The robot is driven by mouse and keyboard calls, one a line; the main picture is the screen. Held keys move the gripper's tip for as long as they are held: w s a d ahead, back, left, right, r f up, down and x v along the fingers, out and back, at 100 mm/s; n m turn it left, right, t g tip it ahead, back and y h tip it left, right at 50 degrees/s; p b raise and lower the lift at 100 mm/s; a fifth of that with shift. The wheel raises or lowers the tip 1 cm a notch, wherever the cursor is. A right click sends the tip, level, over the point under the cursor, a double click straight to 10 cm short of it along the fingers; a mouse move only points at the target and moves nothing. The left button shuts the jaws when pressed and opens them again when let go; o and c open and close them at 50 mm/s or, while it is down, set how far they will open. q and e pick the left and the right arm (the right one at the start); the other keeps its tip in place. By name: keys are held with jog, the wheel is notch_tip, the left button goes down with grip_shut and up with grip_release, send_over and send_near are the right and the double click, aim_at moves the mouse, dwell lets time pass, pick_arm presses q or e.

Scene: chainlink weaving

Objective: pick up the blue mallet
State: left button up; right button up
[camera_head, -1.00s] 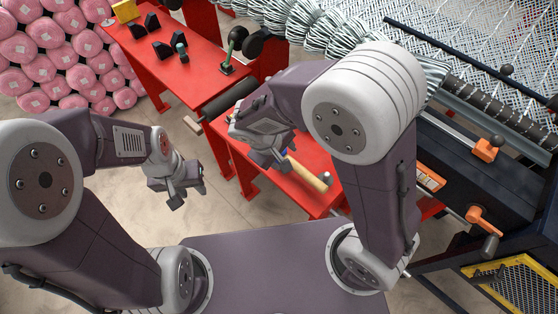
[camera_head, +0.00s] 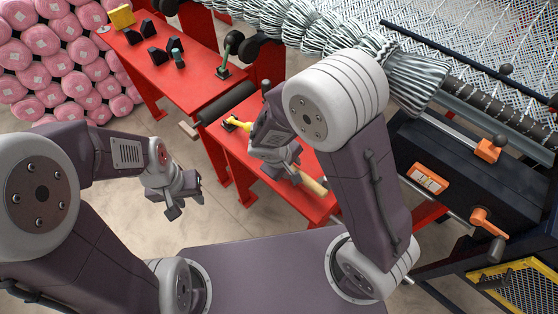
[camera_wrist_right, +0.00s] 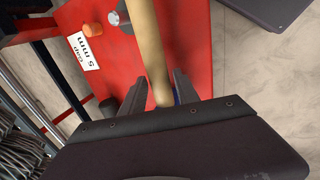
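The mallet's pale wooden handle (camera_head: 312,184) shows on the red bench beyond my right gripper. In the right wrist view the handle (camera_wrist_right: 143,35) runs from the top edge down between the two fingers. A small blue patch (camera_wrist_right: 177,92) shows beside the right-hand finger; the rest of any blue part is hidden. My right gripper (camera_head: 288,172) is low over the bench, its fingers apart on either side of the handle in the right wrist view (camera_wrist_right: 160,82). Whether they touch it is unclear. My left gripper (camera_head: 185,200) hangs empty, left of the bench; its opening is hard to judge.
A yellow-handled tool (camera_head: 238,122) lies on the red bench (camera_head: 230,145) behind my right gripper. An orange piece (camera_wrist_right: 93,29) and a "5 mm" label (camera_wrist_right: 84,52) are near the handle. Black machinery (camera_head: 460,165) stands to the right.

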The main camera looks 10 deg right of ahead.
grip_shut()
dwell(1.2)
